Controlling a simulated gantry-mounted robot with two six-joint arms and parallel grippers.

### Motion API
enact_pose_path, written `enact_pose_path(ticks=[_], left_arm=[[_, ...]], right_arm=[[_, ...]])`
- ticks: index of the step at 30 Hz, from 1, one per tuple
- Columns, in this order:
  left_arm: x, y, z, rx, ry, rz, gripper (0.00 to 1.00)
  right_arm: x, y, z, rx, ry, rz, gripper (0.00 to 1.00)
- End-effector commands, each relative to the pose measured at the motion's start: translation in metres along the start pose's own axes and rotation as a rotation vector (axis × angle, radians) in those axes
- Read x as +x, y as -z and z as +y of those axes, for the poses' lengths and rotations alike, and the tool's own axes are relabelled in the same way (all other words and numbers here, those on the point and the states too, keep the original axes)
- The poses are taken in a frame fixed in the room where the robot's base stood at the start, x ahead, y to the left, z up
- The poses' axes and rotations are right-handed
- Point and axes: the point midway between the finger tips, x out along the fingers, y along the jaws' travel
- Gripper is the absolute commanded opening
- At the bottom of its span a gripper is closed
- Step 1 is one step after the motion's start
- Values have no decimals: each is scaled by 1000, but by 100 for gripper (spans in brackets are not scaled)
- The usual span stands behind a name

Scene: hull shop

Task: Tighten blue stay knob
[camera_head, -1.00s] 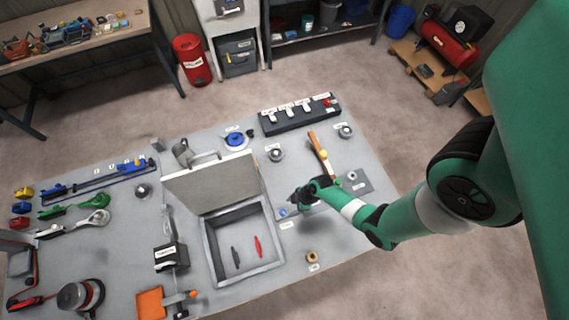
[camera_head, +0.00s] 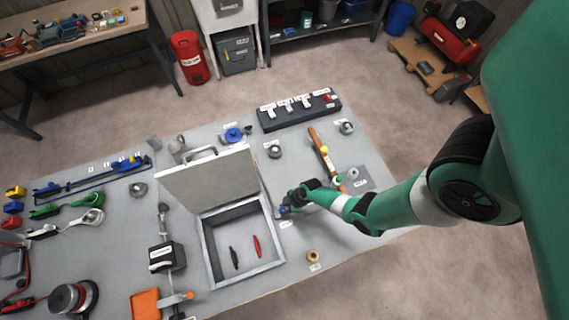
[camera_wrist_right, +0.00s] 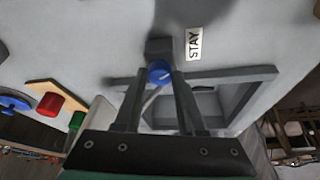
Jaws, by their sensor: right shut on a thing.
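The blue stay knob (camera_wrist_right: 160,72) sits in front of a dark block beside the STAY label (camera_wrist_right: 194,43) in the right wrist view. My right gripper (camera_wrist_right: 161,80) has its two fingers on either side of the knob and is shut on it. In the head view the right gripper (camera_head: 285,209) is at the right edge of the open hatch frame (camera_head: 272,262), and the knob is largely hidden by it. The hatch lid (camera_head: 210,180) stands raised, tilted back. My left gripper is not in view.
A red and a dark piece (camera_head: 257,246) lie inside the hatch frame. A brass ring (camera_head: 313,256) is near the front edge. A switch box (camera_head: 298,112) and a wooden-handled lever (camera_head: 322,150) stand behind my right arm.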

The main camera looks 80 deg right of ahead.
Motion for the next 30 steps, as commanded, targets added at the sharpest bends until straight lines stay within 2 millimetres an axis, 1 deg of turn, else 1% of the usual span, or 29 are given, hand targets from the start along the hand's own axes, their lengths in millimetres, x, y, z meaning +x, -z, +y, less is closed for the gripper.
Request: enact_pose_path(ticks=[2,11,16,23,30], left_arm=[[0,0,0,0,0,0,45],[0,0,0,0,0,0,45],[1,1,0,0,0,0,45],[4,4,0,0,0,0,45],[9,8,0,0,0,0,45]], right_arm=[[0,0,0,0,0,0,0],[0,0,0,11,-5,-1,0],[0,0,-1,58,-25,-1,0],[-1,0,-3,190,-80,-1,0],[-1,1,-5,386,-163,-2,0]])
